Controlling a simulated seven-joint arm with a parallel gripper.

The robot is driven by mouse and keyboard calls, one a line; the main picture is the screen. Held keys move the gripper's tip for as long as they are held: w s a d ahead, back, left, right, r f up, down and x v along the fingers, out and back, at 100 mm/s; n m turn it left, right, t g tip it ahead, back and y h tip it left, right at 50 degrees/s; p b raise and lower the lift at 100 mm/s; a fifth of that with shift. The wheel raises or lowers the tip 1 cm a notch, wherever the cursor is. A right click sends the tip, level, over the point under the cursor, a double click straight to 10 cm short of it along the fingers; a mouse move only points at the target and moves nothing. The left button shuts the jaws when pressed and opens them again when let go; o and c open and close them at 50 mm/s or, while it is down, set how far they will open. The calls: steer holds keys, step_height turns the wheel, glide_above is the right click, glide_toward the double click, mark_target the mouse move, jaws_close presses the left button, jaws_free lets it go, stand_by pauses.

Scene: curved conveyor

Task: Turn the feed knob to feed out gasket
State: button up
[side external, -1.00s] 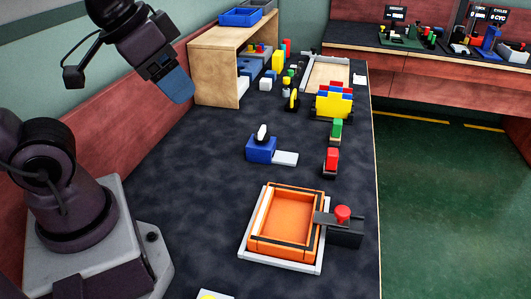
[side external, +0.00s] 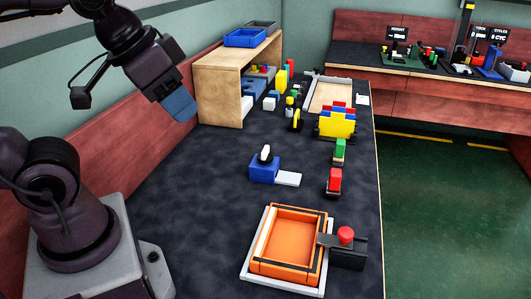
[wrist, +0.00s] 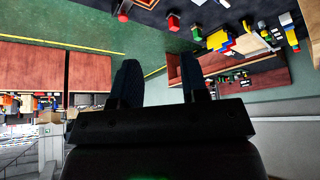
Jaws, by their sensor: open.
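A small blue box (side external: 263,172) sits on the dark tabletop in the middle of the side view. A white upright knob (side external: 265,153) with dark parts is on its top, and I take it for the feed knob. A flat white piece (side external: 288,179) extends from the box's right side; I cannot tell whether it is gasket or part of the box. My gripper (side external: 181,106) is raised above the table, left of and apart from the box. In the wrist view my gripper (wrist: 160,78) shows two separated fingers with nothing between them.
An orange tray (side external: 290,240) in a pale frame is at the front, with a red-topped black device (side external: 347,250) at its right. Red (side external: 334,181) and green (side external: 340,150) blocks stand along the right edge. A wooden shelf (side external: 218,92) stands at back left. Table left of the box is clear.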

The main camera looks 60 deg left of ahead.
steer(key=w+a+f+g, duration=0.1)
steer(key=f, duration=0.1)
steer(key=n+g, duration=0.5)
steer(key=n, duration=0.4)
glide_above(265, 149)
step_height(265, 149, down, 13)
step_height(265, 149, down, 13)
steer(key=shift+r, duration=0.2)
jaws_close()
